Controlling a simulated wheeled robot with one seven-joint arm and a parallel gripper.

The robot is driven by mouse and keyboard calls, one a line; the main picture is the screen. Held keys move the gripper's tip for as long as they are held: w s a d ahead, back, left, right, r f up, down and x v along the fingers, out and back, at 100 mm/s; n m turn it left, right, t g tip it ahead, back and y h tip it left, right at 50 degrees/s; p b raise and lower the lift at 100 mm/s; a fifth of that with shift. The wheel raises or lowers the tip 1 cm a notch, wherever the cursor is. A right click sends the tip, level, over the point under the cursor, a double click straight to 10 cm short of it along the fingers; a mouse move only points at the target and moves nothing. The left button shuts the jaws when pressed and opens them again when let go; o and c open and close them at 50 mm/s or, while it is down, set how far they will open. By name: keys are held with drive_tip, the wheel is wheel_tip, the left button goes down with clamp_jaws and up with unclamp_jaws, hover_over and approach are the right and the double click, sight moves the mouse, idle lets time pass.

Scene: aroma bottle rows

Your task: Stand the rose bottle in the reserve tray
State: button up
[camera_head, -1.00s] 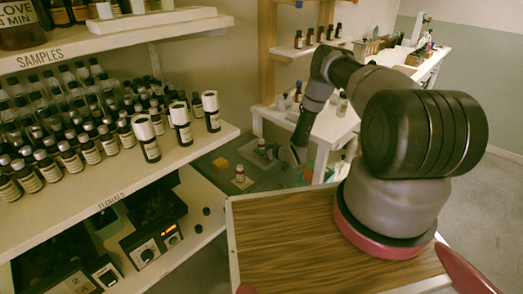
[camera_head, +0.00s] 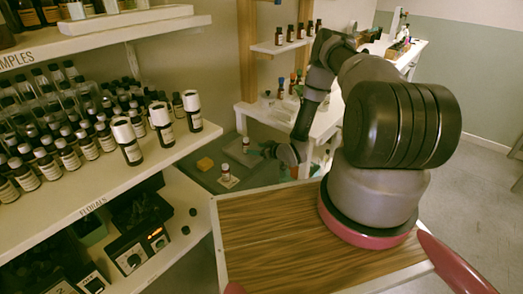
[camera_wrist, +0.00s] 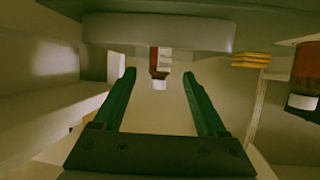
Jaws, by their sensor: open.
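Two small dark bottles with white caps stand upright on the low grey surface (camera_head: 200,178) in the head view. The nearer bottle (camera_head: 225,174) is on a pale square pad (camera_head: 229,183); the other bottle (camera_head: 246,145) is farther back. I cannot read their labels to tell which is rose. My gripper (camera_head: 262,150) is right of them, small and partly hidden by my wrist. In the upside-down wrist view, its green fingers (camera_wrist: 158,85) are open and empty. A bottle (camera_wrist: 160,65) on a grey slab (camera_wrist: 210,34) shows beyond, between the fingers. Another bottle (camera_wrist: 306,75) is at the right edge.
A yellow block (camera_head: 205,163) lies behind the nearer bottle; yellow pieces (camera_wrist: 250,60) also show in the wrist view. Shelves crowded with bottles (camera_head: 126,142) stand left. A white table (camera_head: 318,125) is behind my arm. I cannot tell which thing is the reserve tray.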

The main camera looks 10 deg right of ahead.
drive_tip(key=shift+v, duration=1.9)
drive_tip(key=w+d+r+m+g+h, duration=0.1)
drive_tip(key=w+d+r+h, duration=0.2)
drive_tip(key=r, duration=0.6)
drive_tip(key=w+d+r, duration=0.3)
drive_tip(key=w+r, duration=0.1)
drive_tip(key=r, duration=0.6)
drive_tip(key=s+d+r+m+g+h, duration=0.1)
drive_tip(key=s+r+m+h, duration=0.15)
drive_tip(key=r, duration=0.75)
drive_tip(key=s+d+r+m+h, duration=0.1)
drive_tip(key=s+r, duration=0.2)
drive_tip(key=r, duration=0.7)
drive_tip(key=s+a+r+m+g, duration=0.2)
drive_tip(key=s+r+m, duration=0.1)
drive_tip(key=s+r, duration=1.25)
drive_tip(key=s+a+r+m+y, duration=0.1)
drive_tip(key=s+a+r, duration=0.1)
drive_tip(key=s, duration=0.7)
drive_tip(key=s+a+r+m+y, duration=0.1)
drive_tip(key=s+a+r, duration=0.1)
drive_tip(key=s, duration=0.8)
drive_tip(key=shift+a+r+m+g, duration=0.2)
drive_tip(key=shift+a+m+g, duration=0.15)
drive_tip(key=shift+a, duration=0.1)
